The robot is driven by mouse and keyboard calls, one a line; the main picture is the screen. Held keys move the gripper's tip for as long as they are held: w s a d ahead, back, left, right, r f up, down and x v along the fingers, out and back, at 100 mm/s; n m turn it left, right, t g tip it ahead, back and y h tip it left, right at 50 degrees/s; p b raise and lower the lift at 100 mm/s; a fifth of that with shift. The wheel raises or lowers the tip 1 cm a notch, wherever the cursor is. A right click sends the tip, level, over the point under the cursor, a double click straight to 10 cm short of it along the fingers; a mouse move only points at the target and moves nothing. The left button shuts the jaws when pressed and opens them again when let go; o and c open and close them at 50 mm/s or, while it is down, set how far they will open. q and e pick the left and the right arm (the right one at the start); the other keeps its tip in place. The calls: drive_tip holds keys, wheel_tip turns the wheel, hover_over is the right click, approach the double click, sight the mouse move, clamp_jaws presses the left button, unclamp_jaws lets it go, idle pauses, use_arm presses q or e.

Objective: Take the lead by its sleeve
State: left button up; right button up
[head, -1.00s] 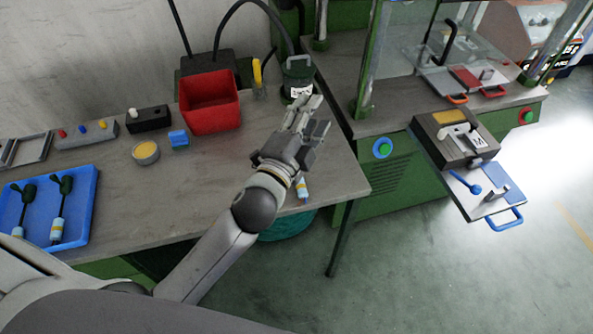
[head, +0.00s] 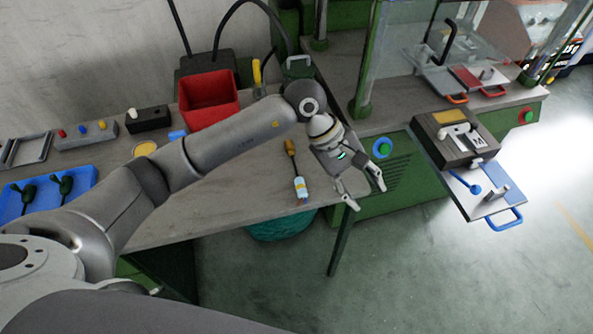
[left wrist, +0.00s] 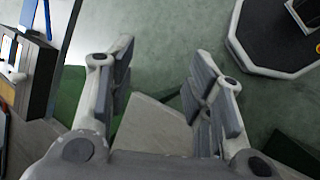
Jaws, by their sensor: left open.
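A lead lies on the grey table near its right front edge in the head view. Its brown-yellow end (head: 290,147) points toward the back, and its white, blue and yellow sleeve (head: 301,188) is at the front, with a dark cable between. My left gripper (head: 366,196) is open and empty, to the right of the sleeve and past the table's edge, apart from the lead. In the left wrist view its open fingers (left wrist: 162,75) have a pale slab corner and green floor behind them; I cannot make out the lead there. My right gripper is not in view.
A blue tray (head: 88,182) with green-ended leads is at the left, partly behind my arm. A red bin (head: 207,100) stands at the back of the table (head: 240,195). The green machine (head: 400,185) with a pulled-out plate (head: 470,198) is to the right.

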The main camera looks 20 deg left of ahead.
use_arm(q)
drive_tip(key=w+a+f+m+y, duration=0.1)
drive_tip(key=w+a+y, duration=0.1)
drive_tip(key=a+y, duration=0.35)
drive_tip(key=w+a+m+y, duration=0.1)
drive_tip(key=w+a+y, duration=0.15)
drive_tip(key=a, duration=0.65)
drive_tip(key=p, duration=0.1)
hover_over(300, 179)
drive_tip(key=shift+t+h, duration=0.4)
drive_tip(key=f, duration=0.3)
drive_tip(key=s+f, duration=0.1)
drive_tip(key=shift+d+f, duration=0.2)
drive_tip(key=shift+f, duration=0.2)
drive_tip(key=f, duration=0.1)
drive_tip(key=f+p, duration=0.1)
drive_tip(key=f, duration=0.1)
drive_tip(key=f+p, duration=0.1)
drive_tip(key=f, duration=0.1)
drive_tip(key=shift+w+a, duration=0.25)
drive_tip(key=shift+w, duration=0.15)
drive_tip(key=shift+f, duration=0.35)
drive_tip(key=shift+c, duration=0.4)
drive_tip(key=c, duration=1)
drive_tip(key=shift+r, duration=0.1)
